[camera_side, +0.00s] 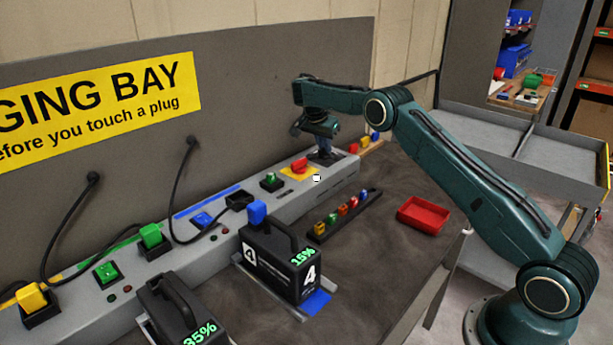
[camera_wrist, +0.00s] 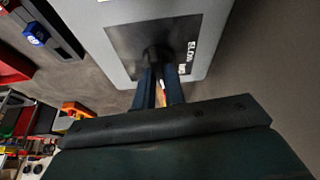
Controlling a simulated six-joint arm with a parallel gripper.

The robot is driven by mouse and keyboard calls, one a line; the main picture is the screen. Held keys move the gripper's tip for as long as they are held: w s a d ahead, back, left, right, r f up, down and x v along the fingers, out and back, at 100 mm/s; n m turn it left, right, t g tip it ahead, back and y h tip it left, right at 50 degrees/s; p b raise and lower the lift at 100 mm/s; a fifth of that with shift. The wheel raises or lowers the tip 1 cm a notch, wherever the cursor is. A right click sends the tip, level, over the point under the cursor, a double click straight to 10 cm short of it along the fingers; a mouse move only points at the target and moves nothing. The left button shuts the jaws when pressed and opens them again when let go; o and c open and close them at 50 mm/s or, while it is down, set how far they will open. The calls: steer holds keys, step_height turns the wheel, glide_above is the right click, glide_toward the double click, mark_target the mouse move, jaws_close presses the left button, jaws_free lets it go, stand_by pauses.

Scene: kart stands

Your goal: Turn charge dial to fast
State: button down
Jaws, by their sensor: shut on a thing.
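The charge dial's dark plate (camera_wrist: 125,42) is on the right end of the grey charging console (camera_side: 345,172). In the wrist view the dial's black knob (camera_wrist: 153,54) stands in the middle of the plate. White lettering beside it reads SLOW, with a second label partly hidden. My gripper (camera_wrist: 160,76) is shut on the knob, one finger on each side. In the side view my gripper (camera_side: 323,152) points down at the console's right end and hides most of the dial. I cannot tell which setting the dial points to.
A red emergency-type button (camera_side: 299,165) on a yellow plate sits left of the dial. A black rack (camera_side: 345,216) of coloured pieces and a red tray (camera_side: 423,214) lie on the bench. A battery (camera_side: 280,262) marked 4 stands in front. The backboard (camera_side: 270,85) rises close behind.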

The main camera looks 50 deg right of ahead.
mark_target(321, 149)
stand_by(0.3)
steer(key=c, duration=1.5)
jaws_free()
steer(key=shift+o, duration=0.2)
steer(key=shift+a+r, duration=0.1)
steer(key=shift+r, duration=0.1)
steer(key=shift+v, duration=1.4)
steer(key=shift+s+a+f, duration=0.1)
steer(key=shift+s+a, duration=0.15)
steer(key=shift+a, duration=1.75)
steer(key=shift+s+a+r, duration=0.1)
steer(key=shift+s+a, duration=0.15)
steer(key=shift+a, duration=1.7)
steer(key=shift+s+a+f, duration=0.1)
steer(key=shift+s+a, duration=0.15)
steer(key=shift+a, duration=1.75)
